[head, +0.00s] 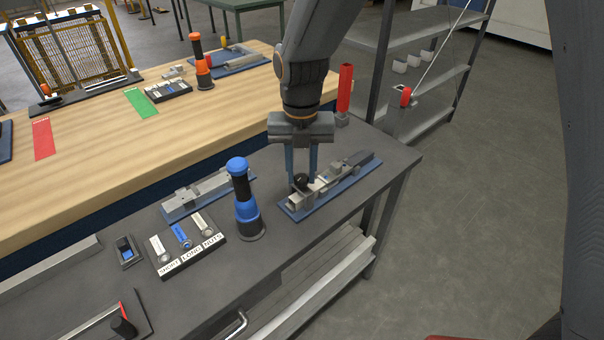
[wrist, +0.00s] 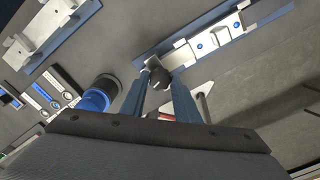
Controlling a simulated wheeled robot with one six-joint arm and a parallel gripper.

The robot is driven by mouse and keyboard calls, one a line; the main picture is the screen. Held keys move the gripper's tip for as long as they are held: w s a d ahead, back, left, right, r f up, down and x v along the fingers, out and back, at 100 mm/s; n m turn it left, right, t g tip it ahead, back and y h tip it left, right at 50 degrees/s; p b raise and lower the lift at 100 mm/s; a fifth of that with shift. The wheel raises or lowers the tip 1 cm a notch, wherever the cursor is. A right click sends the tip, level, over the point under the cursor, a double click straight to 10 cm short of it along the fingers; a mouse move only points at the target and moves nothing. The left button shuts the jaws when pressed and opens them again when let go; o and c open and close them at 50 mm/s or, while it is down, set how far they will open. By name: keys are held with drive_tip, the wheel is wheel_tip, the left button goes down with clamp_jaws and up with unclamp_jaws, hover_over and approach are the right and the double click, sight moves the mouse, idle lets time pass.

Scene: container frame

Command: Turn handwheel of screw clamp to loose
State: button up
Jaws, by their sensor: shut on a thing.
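The screw clamp (head: 345,172) is a grey metal fixture on a blue base plate at the right end of the dark workbench. It also shows in the wrist view (wrist: 222,33). Its handwheel (wrist: 158,77) is a small dark knob at the clamp's near-left end. My gripper (head: 302,180) points down over that end, with its two blue fingers on either side of the handwheel. It is shut on the handwheel. The fingers partly hide the handwheel in the head view.
A blue-and-black screwdriver-like tool (head: 241,195) stands upright just left of the clamp. A labelled parts tray (head: 190,247) and a second grey fixture on a blue plate (head: 197,196) lie farther left. A red cylinder (head: 345,88) stands behind. Bare bench top lies in front of the clamp.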

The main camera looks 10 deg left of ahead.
sight(301, 178)
drive_tip(key=shift+w+f+n+b, duration=0.15)
drive_tip(key=shift+n+b, duration=0.95)
drive_tip(key=shift+b, duration=1.8)
drive_tip(key=n+b, duration=0.1)
drive_tip(key=b, duration=0.3)
drive_tip(key=shift+s+r+n+b, duration=0.2)
drive_tip(key=shift+n+b, duration=0.1)
drive_tip(key=shift+b, duration=0.5)
drive_tip(key=o, duration=1)
drive_tip(key=shift+o, duration=0.2)
drive_tip(key=shift+r, duration=0.1)
drive_tip(key=shift+r, duration=3.8)
